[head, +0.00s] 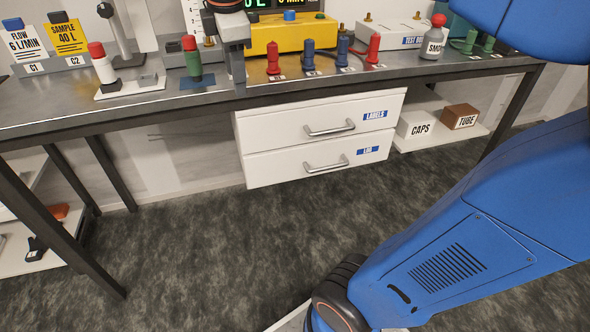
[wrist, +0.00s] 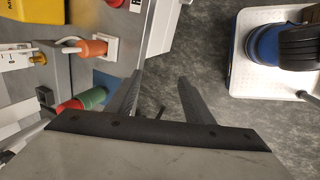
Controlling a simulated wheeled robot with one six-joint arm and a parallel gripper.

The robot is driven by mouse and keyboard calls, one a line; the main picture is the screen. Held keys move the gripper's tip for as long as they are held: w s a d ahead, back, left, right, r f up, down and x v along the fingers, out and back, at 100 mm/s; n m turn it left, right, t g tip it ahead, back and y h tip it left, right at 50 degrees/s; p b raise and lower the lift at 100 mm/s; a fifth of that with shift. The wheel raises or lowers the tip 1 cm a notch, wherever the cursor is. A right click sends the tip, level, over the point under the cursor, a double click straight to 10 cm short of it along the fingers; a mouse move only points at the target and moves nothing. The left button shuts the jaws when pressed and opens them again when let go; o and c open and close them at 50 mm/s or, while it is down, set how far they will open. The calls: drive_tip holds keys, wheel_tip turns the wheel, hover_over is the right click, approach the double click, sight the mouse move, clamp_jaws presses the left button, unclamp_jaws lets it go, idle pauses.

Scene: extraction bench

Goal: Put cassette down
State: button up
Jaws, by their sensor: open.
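A green cylinder with a red cap (head: 193,62), which looks like the cassette, stands upright on a small blue mat (head: 184,84) near the bench's front edge. In the wrist view the green cylinder (wrist: 92,98) is left of the fingers, apart from them. My gripper (head: 237,76) is just right of it in the head view, at the bench's front edge. In the wrist view my gripper (wrist: 160,78) has its fingers apart with nothing between them. No label on the cylinder is readable.
A white cylinder with a red cap (head: 104,68) stands on a white plate to the left. Red pegs (head: 273,62) and blue pegs (head: 308,58) line the bench right of my gripper. A yellow box (head: 285,36) is behind. Drawers (head: 300,135) are below; the floor in front is clear.

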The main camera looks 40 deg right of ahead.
drive_tip(key=s+d+f+m+t+y, duration=0.1)
drive_tip(key=s+d+f+m, duration=0.2)
drive_tip(key=s+f+m, duration=1.2)
wheel_tip(320, 180, down, 6)
drive_tip(key=shift+s+r, duration=0.15)
drive_tip(key=shift+s, duration=1)
